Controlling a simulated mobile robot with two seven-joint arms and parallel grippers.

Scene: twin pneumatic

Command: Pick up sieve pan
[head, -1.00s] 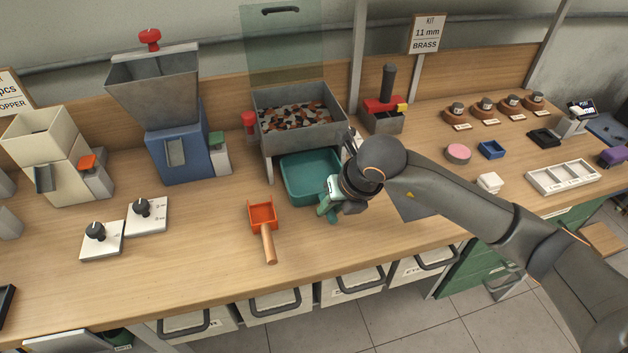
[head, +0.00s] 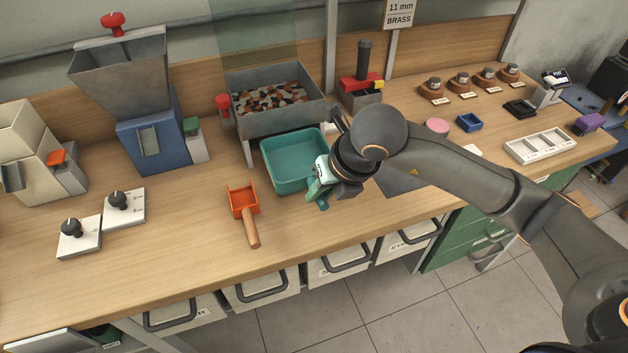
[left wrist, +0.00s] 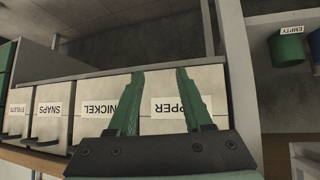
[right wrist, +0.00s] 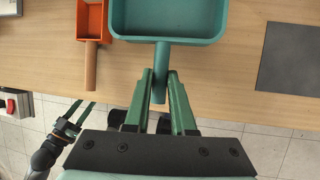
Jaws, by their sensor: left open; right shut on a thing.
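The teal sieve pan (head: 268,160) is at the front of the grey sieve box (head: 235,118), its rear edge close under the box. Its handle (right wrist: 161,62) points towards me in the right wrist view. My right gripper (head: 318,189) is shut on that handle, with a green finger on each side of it in the right wrist view (right wrist: 160,82). I cannot tell whether the pan touches the bench. My left gripper (left wrist: 158,75) is open and empty, in front of the labelled drawers (left wrist: 100,103); it is not in the head view.
An orange scoop (head: 243,198) lies left of the pan. A blue hopper machine (head: 152,145) and two white dial plates (head: 124,208) stand further left. A dark grey mat (head: 400,180) lies right of the pan, partly behind my right arm.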

